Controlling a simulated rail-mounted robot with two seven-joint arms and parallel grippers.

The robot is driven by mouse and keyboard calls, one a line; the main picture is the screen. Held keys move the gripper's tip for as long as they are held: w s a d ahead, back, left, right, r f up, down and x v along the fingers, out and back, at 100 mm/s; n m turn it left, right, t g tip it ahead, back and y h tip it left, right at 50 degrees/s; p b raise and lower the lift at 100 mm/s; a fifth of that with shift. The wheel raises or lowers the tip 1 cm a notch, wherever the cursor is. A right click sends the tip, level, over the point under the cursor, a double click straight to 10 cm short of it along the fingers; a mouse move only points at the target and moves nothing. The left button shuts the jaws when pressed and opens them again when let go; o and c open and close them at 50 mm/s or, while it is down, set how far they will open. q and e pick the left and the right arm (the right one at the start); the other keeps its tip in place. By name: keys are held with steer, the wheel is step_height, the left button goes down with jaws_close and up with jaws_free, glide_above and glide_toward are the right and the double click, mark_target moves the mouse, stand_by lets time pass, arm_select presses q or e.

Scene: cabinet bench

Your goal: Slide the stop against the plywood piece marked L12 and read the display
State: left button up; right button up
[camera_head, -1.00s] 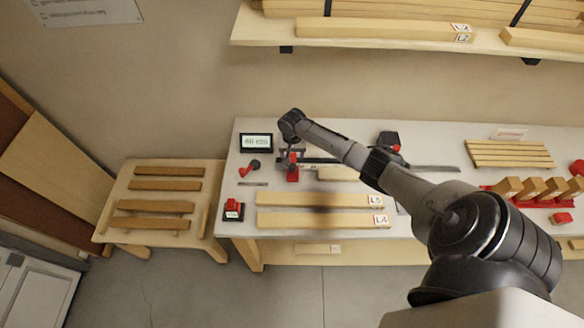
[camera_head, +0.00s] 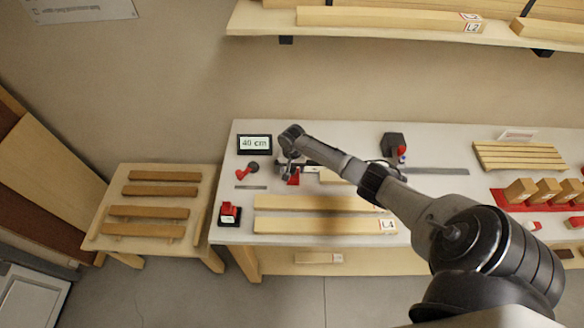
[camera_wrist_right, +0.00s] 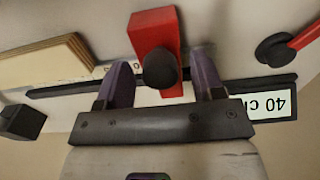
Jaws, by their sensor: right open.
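The red stop (camera_head: 294,178) stands on the measuring rail at the left of the bench; its black knob shows in the right wrist view, where the red block (camera_wrist_right: 153,28) fills the top middle. My right gripper (camera_wrist_right: 160,82) is open, its fingers on either side of the knob. A pale plywood piece (camera_head: 331,177) lies on the rail to the right of the stop; in the right wrist view the piece (camera_wrist_right: 42,66) is at left, with a gap to the stop. No L12 mark is readable. The display (camera_head: 254,144) reads 40 cm. My left gripper is not in view.
Two long wooden bars (camera_head: 310,203) lie at the bench front, the nearer marked L4. A red clamp-like handle (camera_head: 245,174) is left of the stop. A side table (camera_head: 118,224) with several slats stands at left. A shelf (camera_head: 380,32) of boards hangs above.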

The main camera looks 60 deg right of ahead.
steer(key=c, duration=0.7)
steer(key=shift+s+d+r+p, duration=0.1)
steer(key=shift+s+d+p, duration=0.15)
steer(key=shift+p, duration=0.2)
steer(key=shift+s+d+p, duration=0.3)
steer(key=shift+s+p, duration=0.15)
steer(key=shift+s, duration=0.1)
steer(key=shift+s+d+p, duration=0.25)
steer(key=shift+s+p, duration=0.15)
steer(key=shift+s, duration=0.15)
steer(key=shift+s+d+p, duration=0.45)
steer(key=shift+s+p, duration=0.15)
steer(key=shift+s, duration=0.2)
steer(key=shift+s+d+p, duration=0.4)
steer(key=shift+s+p, duration=0.15)
steer(key=shift+s, duration=0.25)
steer(key=shift+s+d, duration=0.1)
steer(key=shift+s, duration=0.1)
